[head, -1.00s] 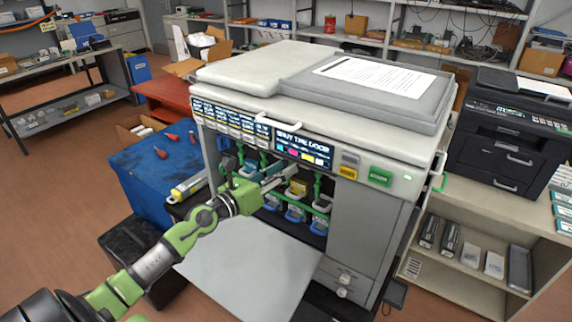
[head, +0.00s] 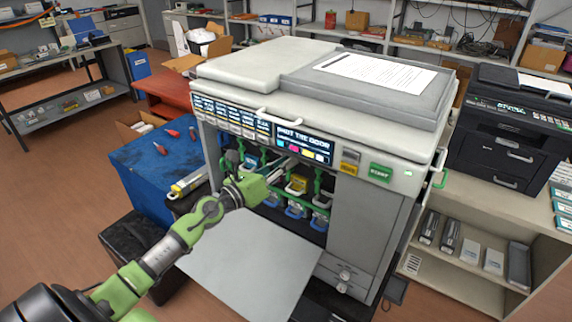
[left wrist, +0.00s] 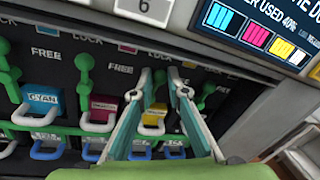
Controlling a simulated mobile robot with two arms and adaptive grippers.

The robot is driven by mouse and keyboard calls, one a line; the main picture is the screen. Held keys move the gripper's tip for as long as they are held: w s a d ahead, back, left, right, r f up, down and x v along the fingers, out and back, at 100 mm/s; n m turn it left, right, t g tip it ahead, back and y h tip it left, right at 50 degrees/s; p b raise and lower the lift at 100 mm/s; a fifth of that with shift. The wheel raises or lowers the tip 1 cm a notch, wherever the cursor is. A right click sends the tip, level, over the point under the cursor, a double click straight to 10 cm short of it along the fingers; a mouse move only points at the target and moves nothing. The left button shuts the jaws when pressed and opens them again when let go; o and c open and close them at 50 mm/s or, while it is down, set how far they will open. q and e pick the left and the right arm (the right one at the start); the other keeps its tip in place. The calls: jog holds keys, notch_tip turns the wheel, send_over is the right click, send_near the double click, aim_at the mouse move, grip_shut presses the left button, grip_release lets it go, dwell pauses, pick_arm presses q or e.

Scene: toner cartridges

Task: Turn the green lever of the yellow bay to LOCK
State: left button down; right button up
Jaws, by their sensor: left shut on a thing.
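The printer's (head: 365,220) front is open, showing a row of toner bays with green levers. The yellow bay (head: 298,185) is right of the magenta one; its yellow cartridge (left wrist: 153,116) shows in the left wrist view. My left gripper (head: 291,161) reaches in from the left above the yellow bay. In the left wrist view its two fingers (left wrist: 161,75) are closed around the yellow bay's green lever (left wrist: 160,82), which stands roughly upright and is partly hidden. A FREE label (left wrist: 188,65) is right of the lever. My right gripper is not in view.
Green levers (left wrist: 85,72) stand close on both sides. Blue handles (left wrist: 48,150) stick out below. The printer's door (head: 250,265) lies folded down under my arm. A display (head: 303,142) overhangs the bays. A blue table (head: 160,165) with red items stands left.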

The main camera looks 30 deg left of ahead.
pick_arm(q)
jog(key=shift+a+f+n+b, duration=0.15)
jog(key=shift+n+b, duration=0.1)
jog(key=shift+n, duration=0.4)
jog(key=shift+a+n+b, duration=0.1)
jog(key=shift+n+b, duration=0.1)
jog(key=shift+n, duration=0.45)
jog(key=c, duration=2)
grip_release()
jog(key=shift+o, duration=0.2)
jog(key=v, duration=1.2)
